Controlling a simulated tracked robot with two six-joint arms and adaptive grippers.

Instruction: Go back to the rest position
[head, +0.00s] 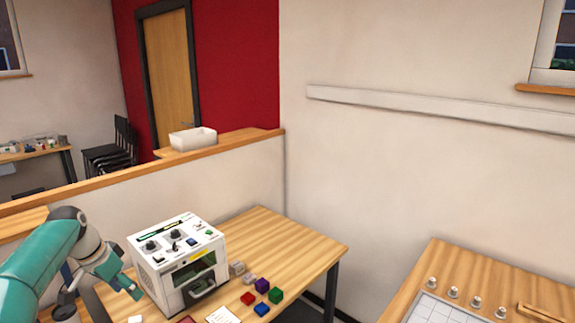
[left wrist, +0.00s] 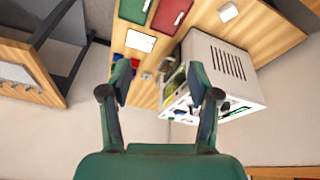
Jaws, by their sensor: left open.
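My left arm comes in from the left in the head view. Its gripper (head: 129,287) hangs in front of and left of the white laser marker (head: 160,262), apart from it. In the left wrist view the left gripper (left wrist: 162,72) has its two fingers spread with nothing held between them. The laser marker (left wrist: 238,68) shows there on the right, beyond the fingers. My right gripper is in neither view.
The wooden table (head: 300,252) holds several coloured cubes, such as a green cube (head: 275,295) and a red cube (head: 248,298), and a white card (head: 222,314). A second table (head: 455,265) stands at right with a gridded plate (head: 440,311). A low wall (head: 240,178) runs behind.

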